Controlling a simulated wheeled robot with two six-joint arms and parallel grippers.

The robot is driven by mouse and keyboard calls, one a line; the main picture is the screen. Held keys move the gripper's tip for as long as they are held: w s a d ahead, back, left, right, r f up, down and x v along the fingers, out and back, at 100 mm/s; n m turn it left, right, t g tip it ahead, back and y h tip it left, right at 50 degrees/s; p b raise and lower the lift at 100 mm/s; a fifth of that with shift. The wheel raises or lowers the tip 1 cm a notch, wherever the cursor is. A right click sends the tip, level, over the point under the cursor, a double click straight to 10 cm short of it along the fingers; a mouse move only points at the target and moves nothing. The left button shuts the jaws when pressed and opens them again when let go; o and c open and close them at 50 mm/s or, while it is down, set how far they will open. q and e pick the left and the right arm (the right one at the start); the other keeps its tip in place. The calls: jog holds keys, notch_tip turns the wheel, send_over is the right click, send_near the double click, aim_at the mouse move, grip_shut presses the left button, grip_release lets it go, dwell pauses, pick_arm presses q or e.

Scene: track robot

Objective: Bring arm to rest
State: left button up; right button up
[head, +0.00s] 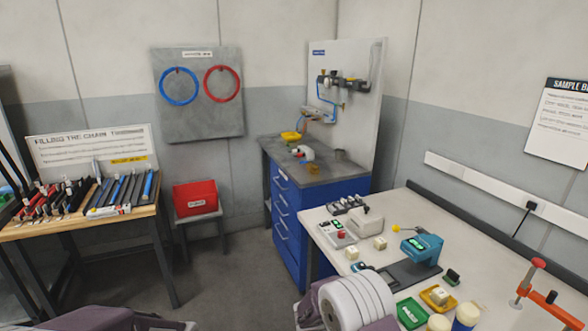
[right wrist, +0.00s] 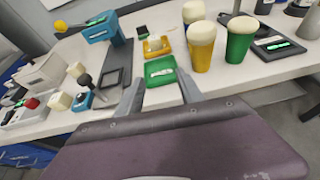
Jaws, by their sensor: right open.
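My right gripper (right wrist: 160,80) shows in the right wrist view with its two grey fingers apart and nothing between them. Beyond the fingertips is a green tray (right wrist: 160,70) on the white workbench. I cannot tell the exact gap between fingers and bench. In the head view, my white and purple arm links show at the bottom centre, over the near left edge of the workbench (head: 450,222); the right gripper's fingers cannot be made out there. Another purple link of mine shows at the bottom left. My left gripper is not in view.
The bench holds a teal device (head: 422,248), a yellow tray (head: 438,297), a green tray (head: 411,313), an orange clamp (head: 540,300) and yellow and green cups (right wrist: 201,45). A blue drawer cabinet (head: 290,235) and red box (head: 195,198) stand behind. Grey floor is open between the tables.

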jog(key=s+d+r+m+g, duration=0.2)
jog(key=d+r+m, duration=0.1)
jog(key=d+r, duration=0.3)
jog(key=s+d+m+g+y, duration=0.25)
jog(key=s+m+y, duration=0.2)
jog(key=s, duration=0.65)
jog(key=s+a+f+m+y, duration=0.2)
jog(key=s+a+m+y, duration=0.2)
jog(key=a+m, duration=0.3)
jog(key=s+a+f+m+y, duration=0.3)
jog(key=s+a+m+y, duration=0.1)
jog(key=a+m, duration=0.3)
jog(key=shift+m+t+p, duration=0.35)
jog(key=shift+t+p, duration=0.1)
jog(key=shift+s+a, duration=0.1)
jog(key=shift+s, duration=0.1)
